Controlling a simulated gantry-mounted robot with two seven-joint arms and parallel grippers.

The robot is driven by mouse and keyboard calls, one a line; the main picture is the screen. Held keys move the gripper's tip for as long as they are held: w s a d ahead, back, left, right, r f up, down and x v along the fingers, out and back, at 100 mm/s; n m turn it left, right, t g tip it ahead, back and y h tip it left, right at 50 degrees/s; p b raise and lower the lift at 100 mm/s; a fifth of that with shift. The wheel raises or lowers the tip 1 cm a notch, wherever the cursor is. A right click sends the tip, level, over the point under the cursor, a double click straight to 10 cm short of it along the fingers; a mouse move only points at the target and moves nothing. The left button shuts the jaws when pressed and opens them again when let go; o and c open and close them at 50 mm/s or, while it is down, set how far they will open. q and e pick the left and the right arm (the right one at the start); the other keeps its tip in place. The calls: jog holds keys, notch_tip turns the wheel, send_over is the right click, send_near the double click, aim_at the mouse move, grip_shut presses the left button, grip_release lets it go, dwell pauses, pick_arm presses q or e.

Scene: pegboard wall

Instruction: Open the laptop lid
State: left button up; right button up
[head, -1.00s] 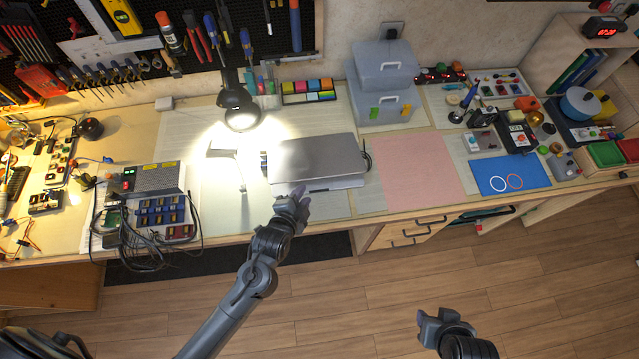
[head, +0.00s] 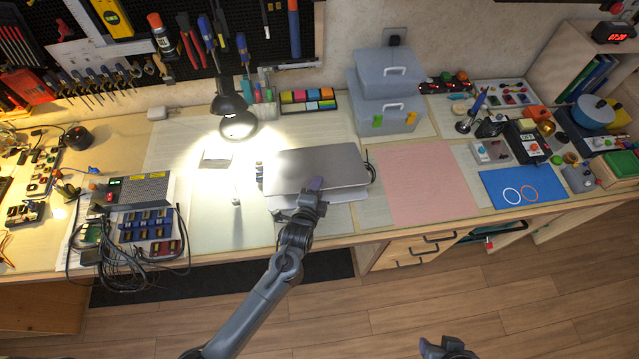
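The grey laptop (head: 312,167) lies on the workbench under the lamp. Its lid stands slightly raised at the front edge, with a lighter strip of the base showing below it. My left gripper (head: 312,188) is at the front edge of the laptop, at the middle, and appears to touch the lid edge. Whether its fingers are open or shut is too small to tell. My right gripper (head: 445,347) is low at the bottom edge of the view, over the floor, away from the bench and partly cut off.
A lit desk lamp (head: 237,122) stands behind and left of the laptop. Clear storage boxes (head: 385,100) stand behind right. A pink mat (head: 425,183) lies bare to the right. A grey device with cables (head: 140,192) is at the left.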

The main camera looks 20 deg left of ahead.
pick_arm(q)
jog(key=shift+x, duration=1.25)
grip_shut()
dwell(0.6)
